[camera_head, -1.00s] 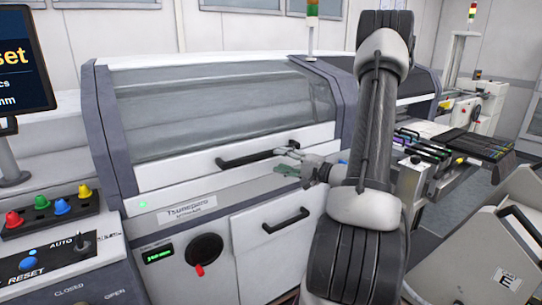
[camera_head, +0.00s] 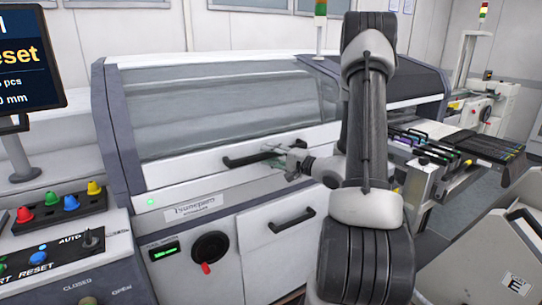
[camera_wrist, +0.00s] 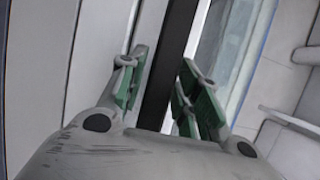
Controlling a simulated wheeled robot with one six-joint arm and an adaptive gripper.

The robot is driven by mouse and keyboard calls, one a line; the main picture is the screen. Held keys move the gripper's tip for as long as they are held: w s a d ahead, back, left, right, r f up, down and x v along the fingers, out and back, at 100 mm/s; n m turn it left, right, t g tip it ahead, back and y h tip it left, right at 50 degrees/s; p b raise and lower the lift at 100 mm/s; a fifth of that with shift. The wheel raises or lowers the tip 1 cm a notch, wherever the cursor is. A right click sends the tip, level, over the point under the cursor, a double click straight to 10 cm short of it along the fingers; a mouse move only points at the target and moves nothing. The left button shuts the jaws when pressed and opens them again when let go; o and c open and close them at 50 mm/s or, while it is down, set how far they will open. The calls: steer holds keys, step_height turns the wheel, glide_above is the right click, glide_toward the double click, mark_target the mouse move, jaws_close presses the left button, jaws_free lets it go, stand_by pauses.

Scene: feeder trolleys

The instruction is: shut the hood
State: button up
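The hood (camera_head: 230,105) is a pale cover with a large tinted window on the front of the white machine. Its lower edge appears to lie along the cabinet front, and I see no clear gap there. A black bar handle (camera_head: 240,160) runs across its lower white strip. My gripper (camera_head: 279,157) is at the right part of this handle. In the wrist view the handle bar (camera_wrist: 171,65) passes between the green fingertips of my gripper (camera_wrist: 168,90). The fingers stand apart on either side of the bar, with space visible, so they are not closed on it.
A button panel (camera_head: 60,245) and a screen (camera_head: 30,65) stand at the left. A lower cabinet door with a handle (camera_head: 291,220) and a red-tipped knob (camera_head: 210,248) are below the hood. A feeder trolley (camera_head: 485,250) stands close at the right.

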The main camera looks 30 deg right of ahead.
jaws_close()
steer(key=s+r, duration=0.4)
steer(key=r, duration=0.3)
steer(key=shift+r, duration=0.25)
steer(key=shift+d, duration=0.1)
steer(key=shift+o, duration=2.4)
jaws_free()
steer(key=v, duration=1.2)
steer(key=shift+f, duration=0.1)
